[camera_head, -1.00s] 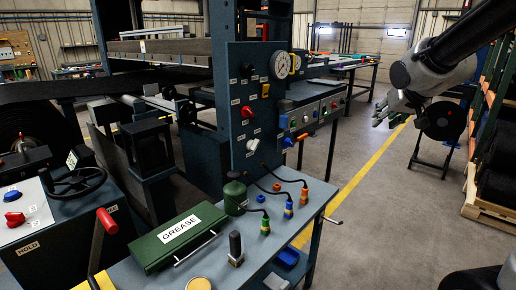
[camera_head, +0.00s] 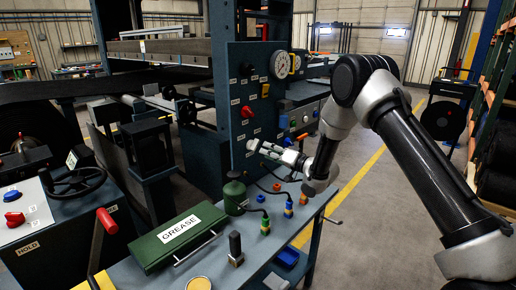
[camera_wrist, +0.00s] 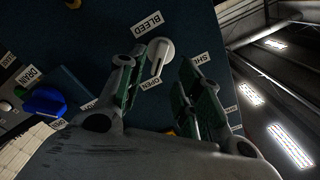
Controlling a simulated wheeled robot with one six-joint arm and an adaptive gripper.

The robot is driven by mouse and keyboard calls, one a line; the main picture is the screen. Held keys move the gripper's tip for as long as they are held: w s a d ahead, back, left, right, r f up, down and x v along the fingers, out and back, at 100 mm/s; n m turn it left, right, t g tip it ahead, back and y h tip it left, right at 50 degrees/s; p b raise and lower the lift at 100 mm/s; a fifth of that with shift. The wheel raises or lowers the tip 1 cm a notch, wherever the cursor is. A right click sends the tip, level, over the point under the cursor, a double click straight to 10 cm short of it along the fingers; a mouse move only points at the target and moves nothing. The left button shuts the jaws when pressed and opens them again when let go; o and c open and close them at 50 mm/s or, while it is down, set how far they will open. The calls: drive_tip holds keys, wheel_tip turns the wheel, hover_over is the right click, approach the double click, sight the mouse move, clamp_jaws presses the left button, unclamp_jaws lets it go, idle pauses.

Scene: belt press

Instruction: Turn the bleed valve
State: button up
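The bleed valve is a round white knob (camera_wrist: 159,53) with a raised bar, on a dark blue panel under a BLEED label (camera_wrist: 147,24). The bar's lower end points towards the OPEN label (camera_wrist: 151,84); a SHUT label (camera_wrist: 190,67) is to the right. In the head view the knob (camera_head: 253,145) is low on the upright panel (camera_head: 240,105). My gripper (camera_wrist: 161,68) is open, its green-padded fingers on either side of the knob's lower part in the wrist view. I cannot tell whether they touch it. In the head view my gripper (camera_head: 268,151) is right at the knob.
A blue knob (camera_wrist: 45,103) near a DRAIN label is at the wrist view's left. Above the valve, the panel bears a red knob (camera_head: 247,112) and a gauge (camera_head: 281,64). Below are a green grease canister (camera_head: 235,194), hoses with coloured fittings and a GREASE box (camera_head: 178,238) on the bench.

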sight(257, 146)
drive_tip(key=x, duration=0.6)
drive_tip(key=shift+w+a, duration=0.15)
drive_tip(key=shift+a, duration=0.05)
clamp_jaws()
